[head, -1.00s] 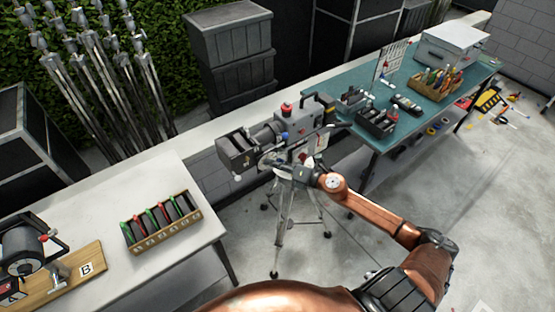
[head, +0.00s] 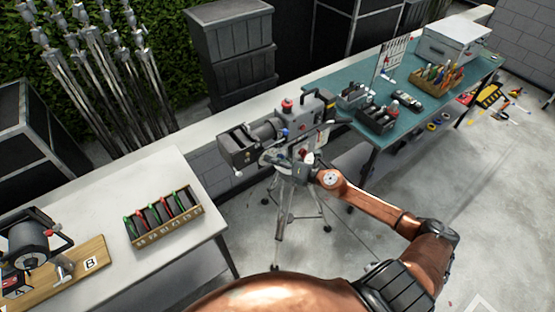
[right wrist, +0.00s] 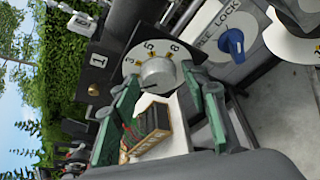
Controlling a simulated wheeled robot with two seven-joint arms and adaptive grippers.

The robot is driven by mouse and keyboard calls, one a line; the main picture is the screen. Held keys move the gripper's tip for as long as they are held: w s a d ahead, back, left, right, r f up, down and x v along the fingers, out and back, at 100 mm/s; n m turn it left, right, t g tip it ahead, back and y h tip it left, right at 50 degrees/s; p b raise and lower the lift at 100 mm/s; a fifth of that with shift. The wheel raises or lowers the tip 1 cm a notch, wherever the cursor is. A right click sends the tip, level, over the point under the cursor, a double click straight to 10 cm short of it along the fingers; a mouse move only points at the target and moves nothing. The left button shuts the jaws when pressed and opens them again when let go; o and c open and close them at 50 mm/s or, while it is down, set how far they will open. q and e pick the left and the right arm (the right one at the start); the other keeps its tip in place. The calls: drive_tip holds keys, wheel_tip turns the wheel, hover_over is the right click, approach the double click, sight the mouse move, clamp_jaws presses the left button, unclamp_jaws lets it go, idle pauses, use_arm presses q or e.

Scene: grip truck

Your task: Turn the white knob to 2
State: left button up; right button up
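The white knob (right wrist: 157,75) sits on a round numbered dial plate (right wrist: 143,54) in the right wrist view. A 3, a 5 and an 8 seem readable around it; I cannot clearly tell where the knob points. My right gripper (right wrist: 160,79) has its green fingers spread, one on each side of the knob, with their tips close to it. I cannot tell whether they touch it. In the head view my right gripper (head: 290,161) is at the side of the grey camera (head: 298,124) on its tripod, and the knob cannot be made out. My left gripper is not in view.
A blue knob (right wrist: 231,42) by the word LOCK is right of the dial. A white table (head: 185,245) with a battery box (head: 165,221) stands at left. A teal bench (head: 362,81) with tools and boxes stands behind right. The tripod legs (head: 282,215) spread below the camera.

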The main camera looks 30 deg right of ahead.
drive_tip(key=shift+o, duration=0.5)
drive_tip(key=v, duration=1.2)
drive_tip(key=shift+f, duration=0.1)
